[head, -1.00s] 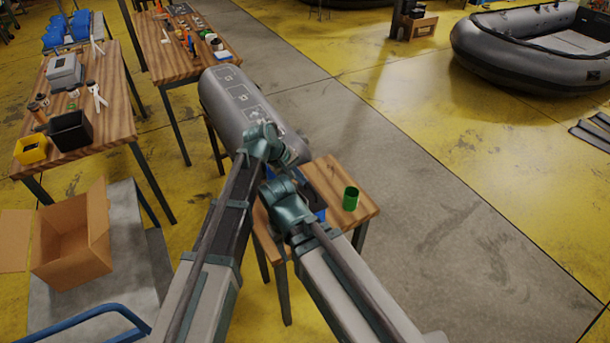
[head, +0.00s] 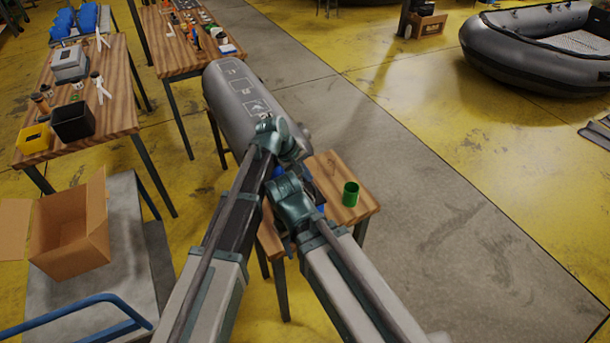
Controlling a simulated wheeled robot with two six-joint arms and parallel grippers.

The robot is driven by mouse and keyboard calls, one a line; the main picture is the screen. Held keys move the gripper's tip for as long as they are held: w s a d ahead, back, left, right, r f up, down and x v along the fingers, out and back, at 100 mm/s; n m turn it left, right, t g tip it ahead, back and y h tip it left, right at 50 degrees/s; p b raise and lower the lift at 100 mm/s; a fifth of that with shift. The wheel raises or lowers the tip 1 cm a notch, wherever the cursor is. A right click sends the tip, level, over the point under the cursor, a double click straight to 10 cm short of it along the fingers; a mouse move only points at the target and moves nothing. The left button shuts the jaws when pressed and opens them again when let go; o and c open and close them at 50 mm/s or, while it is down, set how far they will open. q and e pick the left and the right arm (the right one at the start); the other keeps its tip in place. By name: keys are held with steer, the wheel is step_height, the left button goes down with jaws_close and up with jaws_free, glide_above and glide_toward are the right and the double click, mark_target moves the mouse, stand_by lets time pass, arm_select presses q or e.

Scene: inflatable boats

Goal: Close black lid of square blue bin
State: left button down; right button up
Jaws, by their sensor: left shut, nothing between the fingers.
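The square blue bin (head: 320,208) stands on a small wooden table, mostly hidden behind my arms; only slivers of blue show. Its black lid cannot be made out clearly, so I cannot tell how far open it is. My left gripper (head: 294,156) is shut and empty, above the far side of the bin and close to the grey cylinder. I cannot tell whether it touches the lid. My right arm reaches in at the bin, and its wrist hides its fingers.
A green cup (head: 350,194) stands on the small table (head: 335,170), right of the bin. A large grey cylinder (head: 240,95) lies just behind. Workbenches (head: 118,110) and an open cardboard box (head: 70,245) are at left. Floor to the right is clear up to the grey boat (head: 500,60).

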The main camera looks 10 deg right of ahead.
arm_select(q)
steer(key=shift+d, duration=0.1)
stand_by(0.5)
steer(key=shift+r+p, duration=0.85)
steer(key=shift+p, duration=0.05)
steer(key=w+d+r+p+v, duration=0.1)
steer(key=d+p+v, duration=0.1)
steer(key=p+v, duration=1)
steer(key=shift+s+d+r, duration=0.1)
steer(key=shift+d, duration=0.05)
steer(key=s+a+f+m+y, duration=0.1)
steer(key=s+a+y, duration=0.1)
steer(key=s+a, duration=0.55)
steer(key=s+a+m+y, duration=0.1)
steer(key=s+a, duration=0.3)
steer(key=a, duration=0.6)
steer(key=s+a+f+m+y, duration=0.1)
steer(key=s+a+m+y, duration=0.1)
steer(key=s+a, duration=0.55)
steer(key=s+d+f+m+b, duration=0.1)
steer(key=d+f+b, duration=0.4)
steer(key=f+b, duration=0.2)
steer(key=s+d+f+m+g+y+b, duration=0.1)
steer(key=s+d+f+m+b, duration=0.1)
steer(key=d+f+b, duration=0.2)
step_height(320, 180, down, 4)
steer(key=b, duration=0.3)
steer(key=shift+s+d+r+g+b, duration=0.2)
steer(key=shift+s+d+g+b, duration=0.1)
steer(key=shift+d, duration=0.1)
